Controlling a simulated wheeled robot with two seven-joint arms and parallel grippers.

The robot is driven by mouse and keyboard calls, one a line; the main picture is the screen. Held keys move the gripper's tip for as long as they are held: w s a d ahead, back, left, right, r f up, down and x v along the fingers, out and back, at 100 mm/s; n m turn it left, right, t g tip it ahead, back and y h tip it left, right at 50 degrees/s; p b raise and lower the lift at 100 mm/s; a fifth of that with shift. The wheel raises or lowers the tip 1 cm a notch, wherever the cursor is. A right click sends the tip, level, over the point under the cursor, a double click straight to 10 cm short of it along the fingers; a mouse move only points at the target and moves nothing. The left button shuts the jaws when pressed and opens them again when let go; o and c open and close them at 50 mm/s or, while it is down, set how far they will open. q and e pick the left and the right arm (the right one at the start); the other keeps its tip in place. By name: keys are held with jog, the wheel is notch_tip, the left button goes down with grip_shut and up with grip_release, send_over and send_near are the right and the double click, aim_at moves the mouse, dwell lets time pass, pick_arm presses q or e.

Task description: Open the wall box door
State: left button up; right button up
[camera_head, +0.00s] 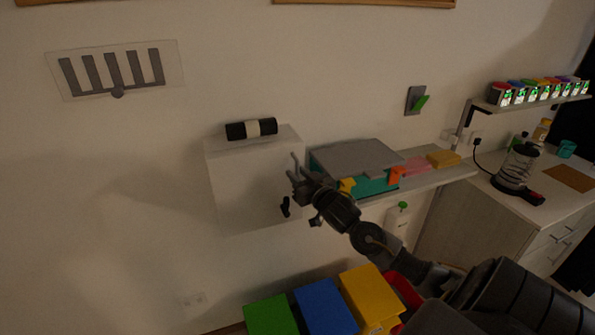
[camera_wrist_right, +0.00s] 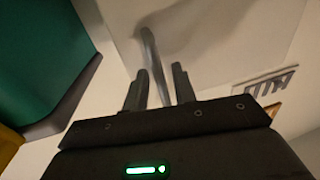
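The white wall box (camera_head: 245,185) hangs on the wall left of centre, and its front looks shut. A small black part (camera_head: 285,207) sits low on the right of its front. My right gripper (camera_head: 293,169) is at the box's right front edge, above that black part. In the right wrist view the two dark fingers (camera_wrist_right: 158,88) stand apart, before a pale surface. A thin grey bar (camera_wrist_right: 150,48) runs down between them; I cannot tell whether they touch it. My left gripper is out of view.
Green (camera_head: 270,316), blue (camera_head: 325,306) and yellow (camera_head: 369,293) boxes stand below.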

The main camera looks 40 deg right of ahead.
jog(key=shift+w, duration=0.35)
grip_shut()
jog(key=shift+f, duration=0.1)
